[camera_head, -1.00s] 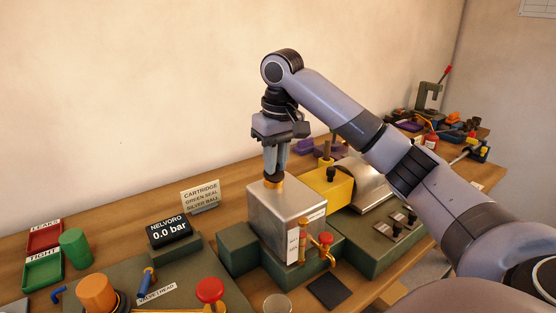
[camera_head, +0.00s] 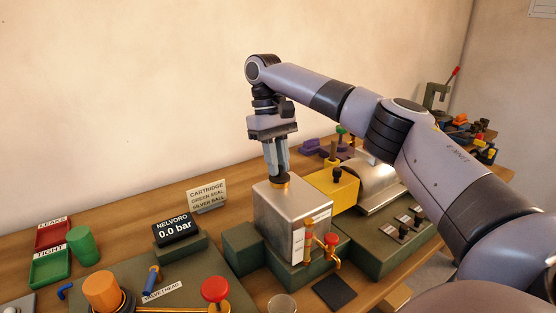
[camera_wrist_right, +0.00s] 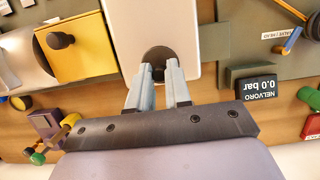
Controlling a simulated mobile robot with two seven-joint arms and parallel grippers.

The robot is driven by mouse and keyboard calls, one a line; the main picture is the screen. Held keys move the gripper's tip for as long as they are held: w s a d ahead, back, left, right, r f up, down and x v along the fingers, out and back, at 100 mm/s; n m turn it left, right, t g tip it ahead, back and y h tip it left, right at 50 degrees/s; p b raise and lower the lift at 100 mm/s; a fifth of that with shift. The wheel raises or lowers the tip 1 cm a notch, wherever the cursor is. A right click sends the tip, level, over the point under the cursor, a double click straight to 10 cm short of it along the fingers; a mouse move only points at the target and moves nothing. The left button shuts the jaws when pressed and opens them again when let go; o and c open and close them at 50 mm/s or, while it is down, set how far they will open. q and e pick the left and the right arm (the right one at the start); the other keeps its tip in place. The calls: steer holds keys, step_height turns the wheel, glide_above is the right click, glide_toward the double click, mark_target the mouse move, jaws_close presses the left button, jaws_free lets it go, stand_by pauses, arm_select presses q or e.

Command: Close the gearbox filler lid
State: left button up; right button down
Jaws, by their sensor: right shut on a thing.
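A silver box (camera_head: 290,212) stands on a green base, with a brass ring (camera_head: 281,189) on its top. My right gripper (camera_head: 278,174) points straight down over this ring. Its fingers are shut on the small knob of a dark round lid (camera_wrist_right: 152,54), seen in the wrist view on top of the silver box. The fingers hide part of the lid, and I cannot tell whether it is fully seated. In the wrist view the right gripper (camera_wrist_right: 160,72) shows with both fingertips at the knob. My left gripper is not in view.
A yellow block (camera_head: 341,192) with a black knob adjoins the silver box, beside a metal drum (camera_head: 372,184). The NELVORO display (camera_head: 172,228) and cartridge sign (camera_head: 206,194) are to the left. Wall space behind is clear.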

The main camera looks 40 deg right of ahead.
steer(key=shift+s+f, duration=0.1)
steer(key=shift+f, duration=0.15)
steer(key=c, duration=1.1)
jaws_free()
steer(key=shift+o, duration=0.2)
steer(key=shift+r, duration=0.1)
steer(key=v, duration=0.7)
